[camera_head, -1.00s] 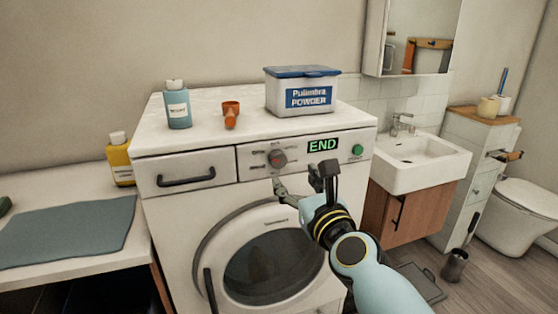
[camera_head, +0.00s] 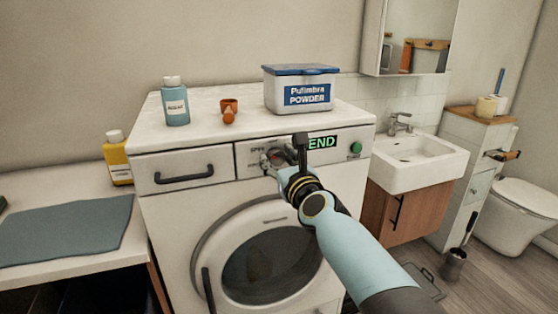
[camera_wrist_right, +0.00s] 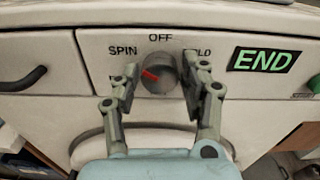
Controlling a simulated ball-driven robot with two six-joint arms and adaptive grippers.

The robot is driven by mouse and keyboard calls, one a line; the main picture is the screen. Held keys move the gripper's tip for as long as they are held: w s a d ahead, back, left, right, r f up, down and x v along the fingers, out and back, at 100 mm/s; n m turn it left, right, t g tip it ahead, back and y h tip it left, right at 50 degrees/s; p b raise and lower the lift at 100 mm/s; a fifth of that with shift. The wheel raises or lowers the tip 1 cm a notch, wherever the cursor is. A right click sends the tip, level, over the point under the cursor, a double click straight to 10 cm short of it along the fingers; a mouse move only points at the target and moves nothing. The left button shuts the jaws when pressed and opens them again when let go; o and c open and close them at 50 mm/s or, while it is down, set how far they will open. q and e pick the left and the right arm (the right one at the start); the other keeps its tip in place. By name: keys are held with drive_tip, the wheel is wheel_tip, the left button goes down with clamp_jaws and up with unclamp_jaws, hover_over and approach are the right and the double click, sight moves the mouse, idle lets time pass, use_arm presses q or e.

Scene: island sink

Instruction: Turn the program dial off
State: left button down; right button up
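The program dial (camera_wrist_right: 163,85) is a round grey knob on the washing machine's front panel. Its red pointer slants up and left, to the SPIN side of the OFF label at the top. My right gripper (camera_wrist_right: 157,72) is open, with one finger on each side of the dial. Whether the fingers touch it I cannot tell. In the head view the right gripper (camera_head: 284,156) is at the panel and partly covers the dial (camera_head: 277,157). The display (camera_head: 322,142) reads END in green. My left gripper is not in view.
A green button (camera_head: 355,149) is right of the display, and a drawer handle (camera_head: 184,174) is to the left. A powder box (camera_head: 300,92), an orange cup (camera_head: 229,108) and a blue bottle (camera_head: 176,104) stand on the machine's top. The round door (camera_head: 265,265) is below.

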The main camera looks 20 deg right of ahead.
drive_tip(key=c, duration=0.7)
drive_tip(key=shift+c, duration=0.2)
